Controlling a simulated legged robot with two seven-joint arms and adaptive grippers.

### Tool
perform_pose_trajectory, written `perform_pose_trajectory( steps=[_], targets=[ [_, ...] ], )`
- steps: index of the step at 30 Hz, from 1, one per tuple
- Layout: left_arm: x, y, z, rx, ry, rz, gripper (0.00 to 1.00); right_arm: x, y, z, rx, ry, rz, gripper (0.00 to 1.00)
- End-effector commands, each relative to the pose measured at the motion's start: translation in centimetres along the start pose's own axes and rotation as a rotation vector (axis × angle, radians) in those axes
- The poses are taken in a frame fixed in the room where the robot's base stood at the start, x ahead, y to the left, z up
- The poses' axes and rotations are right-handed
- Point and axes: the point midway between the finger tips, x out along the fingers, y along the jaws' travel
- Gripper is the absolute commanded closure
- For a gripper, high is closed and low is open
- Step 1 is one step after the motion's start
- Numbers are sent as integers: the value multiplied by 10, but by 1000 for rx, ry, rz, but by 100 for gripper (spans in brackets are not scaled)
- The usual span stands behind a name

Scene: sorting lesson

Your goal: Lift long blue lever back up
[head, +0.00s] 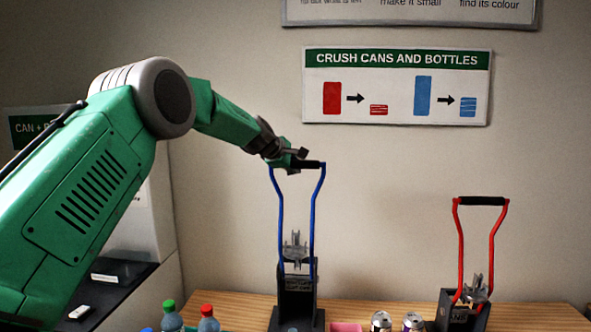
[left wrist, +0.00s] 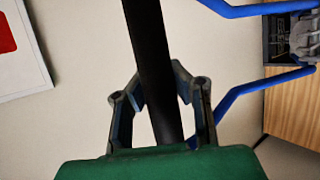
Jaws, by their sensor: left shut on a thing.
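The long blue lever (head: 281,215) stands upright on its dark crusher base (head: 296,303), with a black grip bar (head: 312,164) across its top. My left gripper (head: 297,160) is at the left part of that bar, shut on it. In the left wrist view the fingers (left wrist: 160,95) sit on both sides of the black bar (left wrist: 150,50), and the blue lever arms (left wrist: 245,10) run off to the right. My right gripper is in neither view.
A second crusher with a red lever (head: 460,240), also upright, stands to the right. Two cans (head: 381,321) stand between the crushers on the wooden table (head: 230,305). Bottles (head: 208,320) with red and green caps are at the lower left. The space between the levers is clear.

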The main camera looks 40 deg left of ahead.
Motion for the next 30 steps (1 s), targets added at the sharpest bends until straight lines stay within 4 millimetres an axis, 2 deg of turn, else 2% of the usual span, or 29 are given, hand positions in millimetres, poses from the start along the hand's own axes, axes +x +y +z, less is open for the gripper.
perform_pose_trajectory(
  steps=[1, 6, 7, 9, 10, 21, 26, 30],
  targets=[
    [-4, 10, 3, -1, -3, 18, 100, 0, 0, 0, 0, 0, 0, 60],
    [-3, 10, 2, -2, -4, 19, 100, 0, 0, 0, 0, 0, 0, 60],
    [-3, 10, 2, -2, -4, 19, 84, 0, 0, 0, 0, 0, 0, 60],
    [-3, 10, 2, -2, -4, 19, 60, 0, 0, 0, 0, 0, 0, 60],
    [-2, 9, 1, -2, -4, 18, 56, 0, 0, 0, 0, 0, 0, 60],
    [0, 4, -5, -5, -3, 7, 56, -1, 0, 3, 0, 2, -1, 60],
    [-21, 4, -5, -6, -4, 8, 56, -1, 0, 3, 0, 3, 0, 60],
    [-51, 5, -4, -4, -5, 11, 56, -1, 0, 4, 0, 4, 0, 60]
  ],
)
